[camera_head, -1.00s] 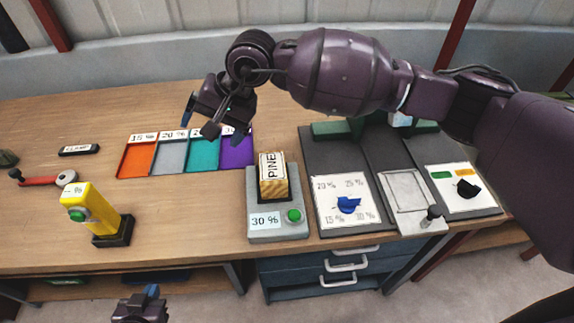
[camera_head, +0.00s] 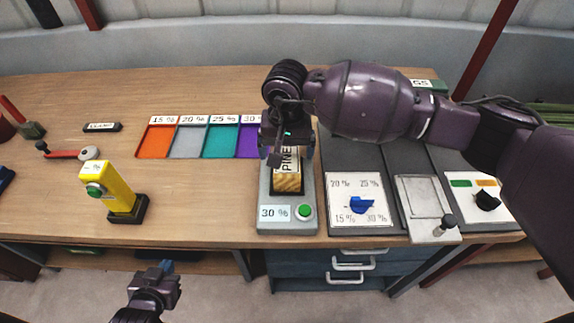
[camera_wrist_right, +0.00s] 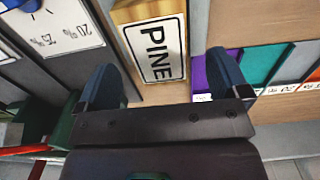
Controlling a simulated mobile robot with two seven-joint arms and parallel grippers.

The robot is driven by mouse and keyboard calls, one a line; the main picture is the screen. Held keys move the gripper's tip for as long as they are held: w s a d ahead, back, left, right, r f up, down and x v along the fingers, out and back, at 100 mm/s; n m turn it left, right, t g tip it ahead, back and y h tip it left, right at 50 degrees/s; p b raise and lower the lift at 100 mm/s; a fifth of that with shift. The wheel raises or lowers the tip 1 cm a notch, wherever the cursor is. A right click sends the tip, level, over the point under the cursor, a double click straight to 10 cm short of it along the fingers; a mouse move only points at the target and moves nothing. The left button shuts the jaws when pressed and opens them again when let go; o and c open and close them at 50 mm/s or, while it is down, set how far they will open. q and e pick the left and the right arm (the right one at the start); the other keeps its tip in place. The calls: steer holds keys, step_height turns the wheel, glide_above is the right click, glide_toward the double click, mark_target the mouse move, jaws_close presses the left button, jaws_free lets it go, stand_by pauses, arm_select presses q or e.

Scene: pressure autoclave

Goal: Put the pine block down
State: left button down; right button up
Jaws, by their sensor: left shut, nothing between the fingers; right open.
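The pine block (camera_head: 287,184), light wood with a white PINE label, stands on the grey moisture-meter-like device (camera_head: 265,228) with a 30 % display and green button. My right gripper (camera_head: 290,153) is open above the block's back part and hides some of its label. In the right wrist view the block (camera_wrist_right: 152,12) lies ahead between the two open fingers (camera_wrist_right: 167,78), with a gap on each side. My left gripper (camera_head: 164,268) is shut and empty, low in front of the table's edge.
Coloured trays marked 15 % to 30 % (camera_head: 202,142) lie left of the device. A yellow handheld meter (camera_head: 118,190) stands further left. A panel with a blue dial (camera_head: 361,204) is close on the right. Bare tabletop (camera_head: 205,200) lies between meter and device.

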mark_target(287, 159)
steer(key=shift+s+f+p, duration=0.15)
steer(key=shift+f+p, duration=0.3)
steer(key=shift+f, duration=2.25)
steer(key=c, duration=1.2)
steer(key=shift+r, duration=0.1)
